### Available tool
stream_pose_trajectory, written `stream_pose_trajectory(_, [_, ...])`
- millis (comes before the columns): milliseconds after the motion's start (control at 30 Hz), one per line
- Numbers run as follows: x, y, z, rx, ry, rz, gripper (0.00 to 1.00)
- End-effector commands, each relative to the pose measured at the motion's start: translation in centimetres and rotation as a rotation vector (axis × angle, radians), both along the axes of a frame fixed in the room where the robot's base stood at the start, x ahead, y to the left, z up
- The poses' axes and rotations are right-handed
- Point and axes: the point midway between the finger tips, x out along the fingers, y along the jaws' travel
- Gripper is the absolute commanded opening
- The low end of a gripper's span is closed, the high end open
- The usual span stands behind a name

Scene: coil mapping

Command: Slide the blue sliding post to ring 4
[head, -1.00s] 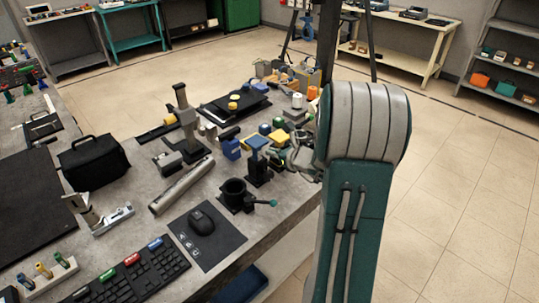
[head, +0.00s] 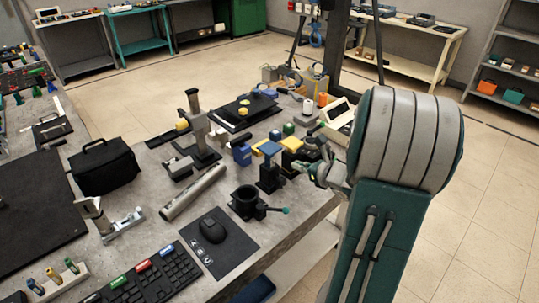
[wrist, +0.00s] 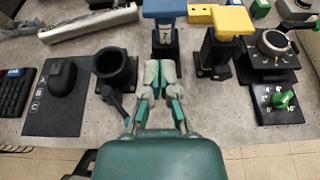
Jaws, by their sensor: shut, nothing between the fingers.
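The blue sliding post (head: 269,166) is an upright black post with a flat blue top. It stands on the grey bench among other fixtures. In the wrist view the blue post (wrist: 164,22) is straight ahead, just beyond my fingertips. My gripper (wrist: 160,72) is shut and empty, its fingertips close together in front of the post's black lower part. I cannot tell whether they touch it. In the head view my gripper (head: 303,168) is at the right side of the post. I cannot make out which mark is ring 4.
A yellow-topped black post (wrist: 229,32) stands close to the right. A black round cup with a lever (wrist: 115,67) stands close to the left, beside a mouse (wrist: 62,78). A plate with numbers and a green knob (wrist: 283,98) is at the right. The bench's front edge is near.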

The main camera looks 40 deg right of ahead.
Motion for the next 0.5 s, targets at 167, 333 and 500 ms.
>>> stream_pose_trajectory(167, [1.4, 0.2, -0.5, 0.001, -0.001, 0.004, 0.0])
stream_pose_trajectory(333, [4.3, 0.7, -1.6, 0.002, 0.0, 0.005, 0.0])
stream_pose_trajectory(500, [7.1, 1.1, -2.6, 0.0, 0.0, 0.004, 0.0])
